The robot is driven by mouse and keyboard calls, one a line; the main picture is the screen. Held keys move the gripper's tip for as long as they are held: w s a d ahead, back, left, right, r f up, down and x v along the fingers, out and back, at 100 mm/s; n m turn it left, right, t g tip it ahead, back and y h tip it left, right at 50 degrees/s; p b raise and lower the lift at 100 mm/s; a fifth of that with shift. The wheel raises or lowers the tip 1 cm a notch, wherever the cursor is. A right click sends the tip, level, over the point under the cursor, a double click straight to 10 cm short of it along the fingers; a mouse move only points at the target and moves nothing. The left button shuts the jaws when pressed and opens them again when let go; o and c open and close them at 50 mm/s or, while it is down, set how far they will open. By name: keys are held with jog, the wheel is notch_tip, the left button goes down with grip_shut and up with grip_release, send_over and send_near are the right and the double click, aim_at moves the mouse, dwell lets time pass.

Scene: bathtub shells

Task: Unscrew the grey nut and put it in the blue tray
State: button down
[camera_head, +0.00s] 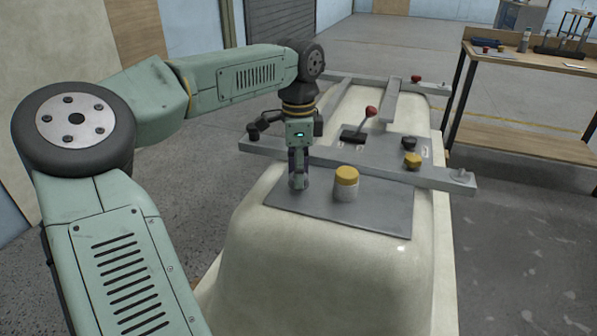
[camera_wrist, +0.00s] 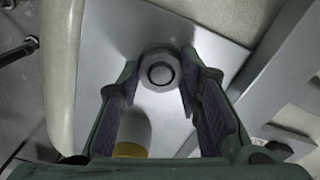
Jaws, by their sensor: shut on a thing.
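The round grey nut (camera_wrist: 160,72), with a dark centre, sits between my fingertips in the wrist view. My gripper (camera_head: 299,186) points straight down over the grey plate (camera_head: 370,216) on the near end of the cream shell, and it is shut on the nut. The fingers also show in the wrist view (camera_wrist: 158,88), one on each side of the nut. In the head view the fingers hide most of the nut. I cannot tell whether it is still on a thread.
A pale jar with a yellow lid (camera_head: 346,184) stands on the plate, close right of my gripper. A metal bar (camera_head: 340,160) with knobs crosses the shell (camera_head: 300,270) behind it. A red-knobbed lever (camera_head: 370,115) rises farther back. A wooden workbench (camera_head: 530,60) stands at the right.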

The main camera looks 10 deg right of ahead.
jog(key=c, duration=1.1)
grip_release()
jog(key=shift+o, duration=0.2)
jog(key=shift+c, duration=0.8)
jog(key=shift+r+m+p, duration=0.2)
jog(key=shift+m+p, duration=0.5)
jog(key=shift+m, duration=0.2)
jog(key=m+p, duration=0.2)
jog(key=m, duration=0.2)
jog(key=shift+m, duration=0.3)
jog(key=m+p, duration=0.1)
jog(key=m, duration=0.3)
jog(key=shift+m+p, duration=0.4)
jog(key=shift+f+m, duration=0.2)
jog(key=shift+m, duration=0.8)
